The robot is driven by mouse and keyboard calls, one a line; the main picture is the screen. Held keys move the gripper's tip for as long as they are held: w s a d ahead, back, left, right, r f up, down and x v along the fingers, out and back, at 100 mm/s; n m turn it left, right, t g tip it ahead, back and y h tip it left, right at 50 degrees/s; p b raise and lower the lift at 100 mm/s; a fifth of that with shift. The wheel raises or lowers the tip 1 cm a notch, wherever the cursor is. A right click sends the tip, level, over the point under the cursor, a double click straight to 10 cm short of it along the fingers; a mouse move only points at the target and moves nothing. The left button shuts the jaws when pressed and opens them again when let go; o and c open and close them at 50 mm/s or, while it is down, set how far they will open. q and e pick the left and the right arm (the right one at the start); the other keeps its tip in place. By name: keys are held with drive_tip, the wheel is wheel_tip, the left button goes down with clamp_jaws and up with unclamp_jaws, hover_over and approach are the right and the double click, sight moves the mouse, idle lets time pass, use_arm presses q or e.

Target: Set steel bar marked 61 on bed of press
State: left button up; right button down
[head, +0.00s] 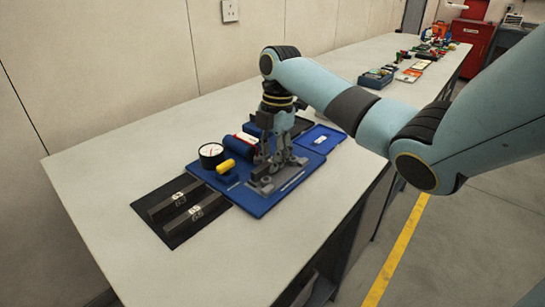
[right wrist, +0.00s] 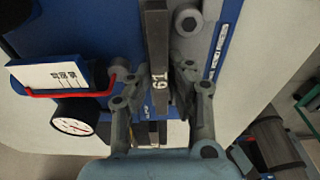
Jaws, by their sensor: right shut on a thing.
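My right gripper (head: 268,163) is over the blue press (head: 258,208), pointing down. In the right wrist view its fingers (right wrist: 158,88) are shut on a dark steel bar marked 61 (right wrist: 157,45). The bar lies lengthwise between grey round posts (right wrist: 188,20) of the press. The gripper hides much of the bar and bed in the head view, and I cannot tell whether the bar touches the bed. My left gripper is not in view.
A black mat (head: 174,236) left of the press holds two more dark bars (head: 178,196), (head: 196,212). A blue tray (head: 320,138) is behind. The table's front right is clear.

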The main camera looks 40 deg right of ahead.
drive_tip(key=shift+r+p, duration=0.1)
drive_tip(key=shift+p, duration=0.3)
drive_tip(key=shift+p, duration=0.3)
idle(0.9)
drive_tip(key=c, duration=1.2)
unclamp_jaws()
wheel_tip(320, 180, up, 7)
drive_tip(key=p, duration=0.7)
drive_tip(key=shift+p, duration=0.35)
drive_tip(key=shift+s+f, duration=0.1)
drive_tip(key=shift+f, duration=0.1)
